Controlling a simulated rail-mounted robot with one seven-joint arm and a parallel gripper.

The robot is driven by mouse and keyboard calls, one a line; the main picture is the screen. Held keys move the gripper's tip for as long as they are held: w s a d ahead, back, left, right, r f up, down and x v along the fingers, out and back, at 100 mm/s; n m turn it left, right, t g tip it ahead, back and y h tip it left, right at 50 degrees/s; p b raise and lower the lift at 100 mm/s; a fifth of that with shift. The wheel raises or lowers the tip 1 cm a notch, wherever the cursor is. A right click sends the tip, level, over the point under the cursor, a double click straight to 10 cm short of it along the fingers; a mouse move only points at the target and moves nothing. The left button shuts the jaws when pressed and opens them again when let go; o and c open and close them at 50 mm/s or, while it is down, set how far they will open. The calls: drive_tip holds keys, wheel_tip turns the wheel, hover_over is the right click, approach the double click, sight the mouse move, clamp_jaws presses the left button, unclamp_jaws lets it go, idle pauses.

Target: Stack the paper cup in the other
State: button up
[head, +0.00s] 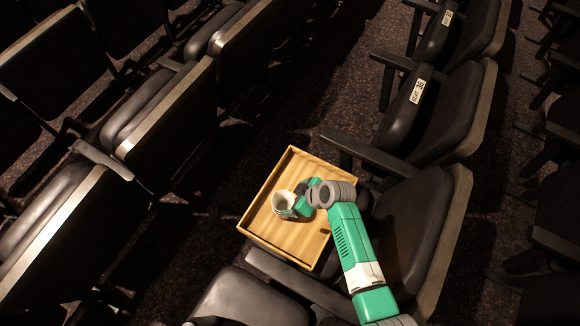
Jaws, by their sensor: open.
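A white paper cup (282,203) stands on a wooden tray (298,240), left of the tray's middle. Its open rim faces up toward the camera. I cannot tell whether this is one cup or one cup sitting inside another; no separate second cup shows. My gripper (294,208) is open at the right side of the cup, with its fingers at or very near the rim. Whether the fingers touch the cup is too small to tell. My wrist and green arm hide part of the tray's right side.
The tray has a raised rim and sits among rows of dark seats. A seat armrest (365,152) lies beyond its upper right side, and another armrest (295,283) runs below it. The tray's upper area and lower front are bare.

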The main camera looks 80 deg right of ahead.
drive_tip(key=shift+r, duration=0.15)
idle(0.3)
drive_tip(key=w+r+n+t+h, duration=0.2)
drive_tip(key=w+r+t, duration=0.2)
drive_tip(key=w+r, duration=1.6)
drive_tip(key=w+a+r+t+h, duration=0.1)
drive_tip(key=w+a+r+t, duration=0.2)
drive_tip(key=r, duration=0.7)
drive_tip(key=w+a+r+t, duration=0.1)
drive_tip(key=w+a+r, duration=0.2)
drive_tip(key=a+r, duration=0.45)
drive_tip(key=w+a+r+n+t+y, duration=0.1)
drive_tip(key=a+r+t, duration=0.1)
drive_tip(key=a+r, duration=0.5)
drive_tip(key=w+a+r+t, duration=0.1)
drive_tip(key=a+r+t, duration=0.1)
drive_tip(key=r, duration=0.9)
drive_tip(key=s+a+r+t+y, duration=0.2)
drive_tip(key=s+a+r+t, duration=0.1)
drive_tip(key=s+a+r, duration=0.3)
drive_tip(key=s+a+r+t+y, duration=0.1)
drive_tip(key=s+a+r+t, duration=0.2)
drive_tip(key=s+a+r, duration=0.3)
drive_tip(key=a+r, duration=0.4)
drive_tip(key=r, duration=0.4)
drive_tip(key=shift+a+r+t+y, duration=0.25)
drive_tip(key=shift+a+t+y, duration=0.05)
drive_tip(key=shift+a+y, duration=0.1)
drive_tip(key=shift+d, duration=0.1)
